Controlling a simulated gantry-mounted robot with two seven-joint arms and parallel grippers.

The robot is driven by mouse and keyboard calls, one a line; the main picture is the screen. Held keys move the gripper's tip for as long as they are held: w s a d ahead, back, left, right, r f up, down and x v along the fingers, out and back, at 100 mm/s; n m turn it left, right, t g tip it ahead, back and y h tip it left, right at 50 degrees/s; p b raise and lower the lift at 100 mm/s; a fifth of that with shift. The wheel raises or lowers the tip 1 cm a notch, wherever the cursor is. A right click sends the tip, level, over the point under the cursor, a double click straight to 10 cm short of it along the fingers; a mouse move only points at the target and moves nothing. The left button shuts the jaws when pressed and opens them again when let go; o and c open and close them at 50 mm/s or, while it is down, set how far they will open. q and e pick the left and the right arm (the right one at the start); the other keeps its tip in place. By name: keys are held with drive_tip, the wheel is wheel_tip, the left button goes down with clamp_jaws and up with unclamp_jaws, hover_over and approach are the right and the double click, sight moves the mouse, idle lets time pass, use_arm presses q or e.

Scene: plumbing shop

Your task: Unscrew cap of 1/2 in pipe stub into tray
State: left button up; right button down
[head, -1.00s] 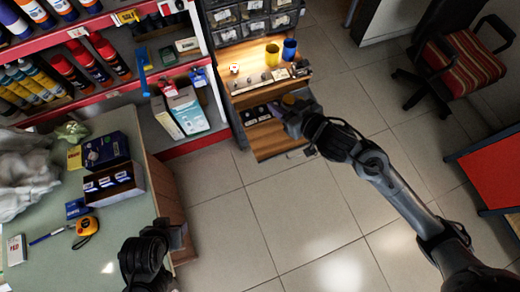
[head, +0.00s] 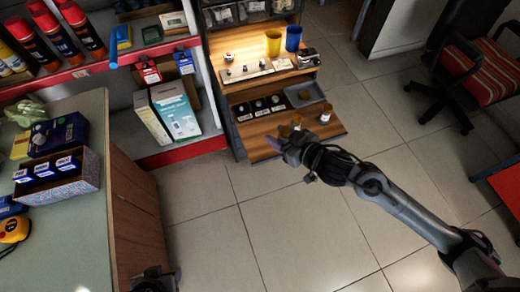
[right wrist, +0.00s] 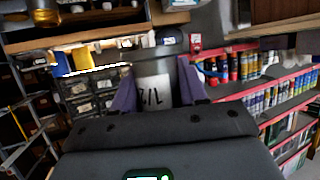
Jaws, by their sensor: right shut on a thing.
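My right gripper (head: 288,140) is in front of the lower wooden shelf in the head view. In the right wrist view its purple fingers (right wrist: 155,92) are shut on a pale, rounded piece with dark handwritten marks (right wrist: 154,88). I cannot tell whether this piece is the pipe stub or its cap. A small brass-coloured part (head: 296,121) shows just above the gripper, and another pale and amber piece (head: 325,113) stands to its right. A grey tray (head: 306,96) lies on the lower shelf. My left gripper (head: 155,281) is mostly cut off at the bottom edge; its fingers are unclear.
The upper shelf (head: 262,47) carries a yellow cup (head: 273,44), a blue cup (head: 293,38) and a strip of small fittings (head: 250,70). A dark strip with several round pieces (head: 262,107) lies left of the tray. A counter (head: 75,215) stands at left. The tiled floor is open.

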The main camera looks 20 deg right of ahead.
wheel_tip(320, 180, down, 2)
drive_tip(key=shift+w+f+b, duration=0.1)
drive_tip(key=shift+f+b, duration=0.05)
drive_tip(key=shift+b, duration=0.5)
drive_tip(key=shift+w+f+b, duration=0.25)
drive_tip(key=shift+f+b, duration=0.3)
drive_tip(key=b, duration=0.7)
hover_over(258, 139)
wheel_tip(258, 139, down, 6)
drive_tip(key=shift+w+f, duration=0.1)
drive_tip(key=shift+f, duration=0.1)
wheel_tip(258, 139, down, 4)
drive_tip(key=b, duration=0.3)
use_arm(q)
wheel_tip(258, 139, down, 13)
drive_tip(key=shift+f, duration=0.2)
drive_tip(key=shift+a, duration=0.1)
drive_tip(key=shift+r, duration=0.1)
use_arm(e)
drive_tip(key=shift+f, duration=0.15)
drive_tip(key=c, duration=0.6)
unclamp_jaws()
drive_tip(key=shift+f, duration=0.1)
